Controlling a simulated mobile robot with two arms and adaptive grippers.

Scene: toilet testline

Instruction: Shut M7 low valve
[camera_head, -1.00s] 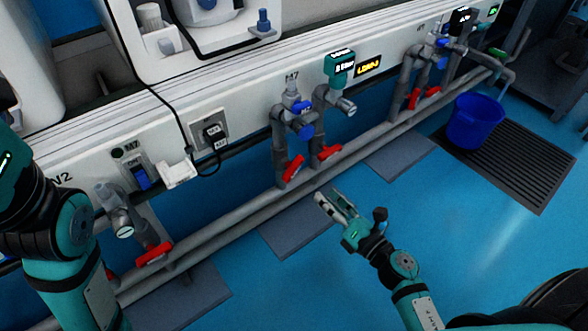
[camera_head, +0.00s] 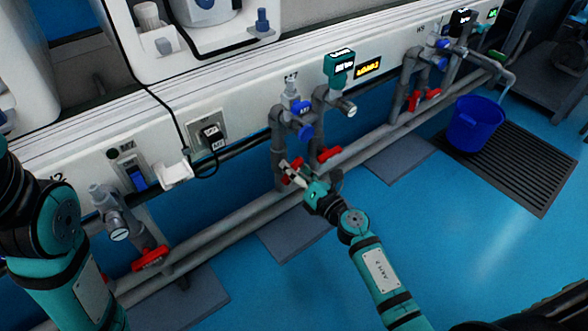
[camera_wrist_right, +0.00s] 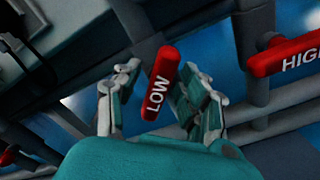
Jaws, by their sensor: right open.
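The M7 low valve has a red handle marked LOW (camera_wrist_right: 160,84), seen in the right wrist view on the pipe below the blue-knobbed M7 fitting (camera_head: 299,119). My right gripper (camera_head: 288,171) is at this handle, which it partly hides in the head view. In the right wrist view the open fingers (camera_wrist_right: 158,98) stand on either side of the handle, with the right finger close to it. I cannot tell whether they touch. The handle is tilted in that view. My left gripper is out of view; only my left arm shows at the left.
A red handle marked HIGH (camera_wrist_right: 285,56) is just right of the low one; it also shows in the head view (camera_head: 329,154). Another red valve handle (camera_head: 150,258) is at lower left. Grey pipes (camera_head: 230,228) run along the wall. A blue bucket (camera_head: 474,124) stands at right.

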